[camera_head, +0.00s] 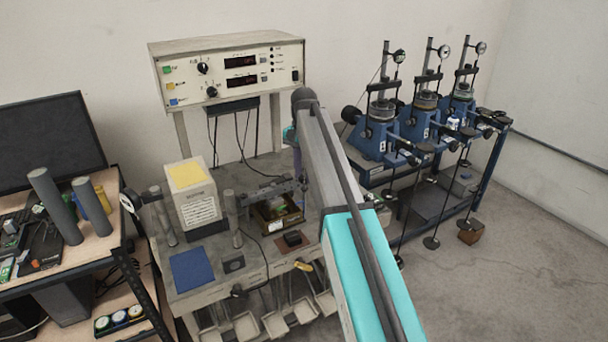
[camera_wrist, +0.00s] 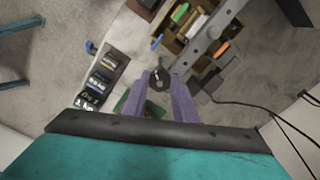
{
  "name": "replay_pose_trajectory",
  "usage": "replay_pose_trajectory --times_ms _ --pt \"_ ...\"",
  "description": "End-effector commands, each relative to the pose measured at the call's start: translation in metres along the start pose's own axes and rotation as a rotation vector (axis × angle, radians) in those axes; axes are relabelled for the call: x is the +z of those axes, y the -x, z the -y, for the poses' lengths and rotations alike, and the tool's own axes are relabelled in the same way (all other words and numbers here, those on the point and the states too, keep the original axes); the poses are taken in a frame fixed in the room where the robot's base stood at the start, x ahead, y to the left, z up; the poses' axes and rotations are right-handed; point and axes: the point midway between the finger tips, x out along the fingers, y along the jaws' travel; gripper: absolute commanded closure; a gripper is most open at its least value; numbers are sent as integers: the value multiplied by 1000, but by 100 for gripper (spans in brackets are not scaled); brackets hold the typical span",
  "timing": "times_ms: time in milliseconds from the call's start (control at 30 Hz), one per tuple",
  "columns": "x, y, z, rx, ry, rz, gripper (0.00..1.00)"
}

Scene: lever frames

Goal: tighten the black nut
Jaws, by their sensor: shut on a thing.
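The black nut (camera_wrist: 160,77) is a small dark round piece with a hole in its middle, near the centre of the wrist view. My gripper (camera_wrist: 160,86) has its purple fingers on both sides of it and is shut on it. A grey metal bar (camera_wrist: 212,38) with holes runs from beside the nut to the upper right. In the head view the bar (camera_head: 268,191) lies above the bench, reaching toward my arm. My arm covers the nut and most of the gripper there.
The bench carries a wooden box (camera_head: 262,222) of small parts, a white unit (camera_head: 197,205) and a blue mat (camera_head: 192,270). A control panel (camera_head: 231,70) stands behind. Blue lever machines (camera_head: 377,137) stand to the right, with open floor in front.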

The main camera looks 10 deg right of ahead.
Motion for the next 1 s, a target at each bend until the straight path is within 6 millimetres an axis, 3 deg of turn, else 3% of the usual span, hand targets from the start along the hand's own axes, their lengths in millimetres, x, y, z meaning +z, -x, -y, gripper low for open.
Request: replay_pose_trajectory --times_ms 400,900,933,1000 --pt "1 0 1 0 -219 2 97" --pt "1 0 2 -1 -246 2 97" --pt "1 0 2 -1 -246 2 73" --pt "1 0 1 -1 -246 2 61"
